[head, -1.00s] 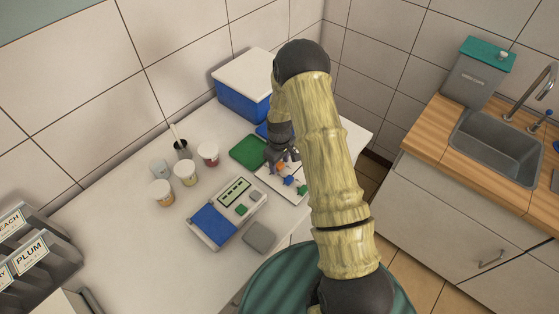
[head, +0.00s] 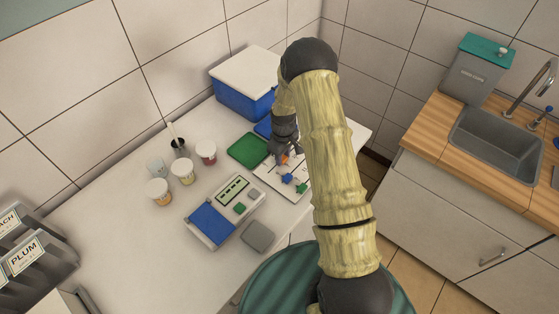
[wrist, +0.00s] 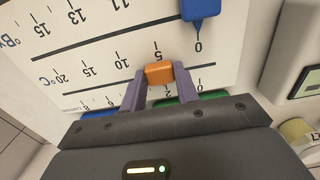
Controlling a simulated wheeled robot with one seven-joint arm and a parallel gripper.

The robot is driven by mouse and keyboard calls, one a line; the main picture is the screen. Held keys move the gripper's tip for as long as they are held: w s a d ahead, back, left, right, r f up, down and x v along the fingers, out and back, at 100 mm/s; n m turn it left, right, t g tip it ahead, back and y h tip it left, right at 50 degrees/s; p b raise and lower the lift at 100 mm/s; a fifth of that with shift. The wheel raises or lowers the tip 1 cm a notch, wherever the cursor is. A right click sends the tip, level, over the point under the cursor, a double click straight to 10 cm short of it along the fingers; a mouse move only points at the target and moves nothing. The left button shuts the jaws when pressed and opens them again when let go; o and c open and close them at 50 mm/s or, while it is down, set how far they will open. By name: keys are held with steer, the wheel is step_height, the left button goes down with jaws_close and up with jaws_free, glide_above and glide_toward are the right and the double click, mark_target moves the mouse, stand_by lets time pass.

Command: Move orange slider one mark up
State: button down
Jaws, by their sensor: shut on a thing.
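The orange slider (wrist: 160,73) is a small block on a white scale board (wrist: 95,33), between the two purple fingers of my gripper (wrist: 159,84). The fingers are shut on it. It sits on the °C scale, close to the 5 mark; its exact line is partly hidden by the block and fingers. In the head view the orange slider (head: 285,159) shows just below my gripper (head: 284,152), on the white board (head: 270,178).
A green mat (head: 247,150) and a blue cooler box (head: 240,101) with a white lid lie beyond the board. A device with a blue pad (head: 212,222) and several small jars (head: 182,172) stand to the left.

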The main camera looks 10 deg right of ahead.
steer(key=c, duration=1)
jaws_free()
steer(key=shift+a, duration=0.1)
steer(key=shift+c, duration=0.2)
steer(key=shift+r, duration=0.1)
step_height(320, 180, up, 17)
steer(key=b, duration=0.4)
steer(key=shift+r, duration=0.15)
steer(key=shift+s, duration=0.1)
steer(key=s+a+r+m+t, duration=0.1)
steer(key=s+m, duration=0.2)
steer(key=s, duration=0.8)
steer(key=s+a+r+m+t, duration=0.1)
steer(key=s+m, duration=0.3)
steer(key=s, duration=0.7)
steer(key=shift+s+r+t, duration=0.2)
steer(key=shift+r+t, duration=0.1)
steer(key=shift+r, duration=0.4)
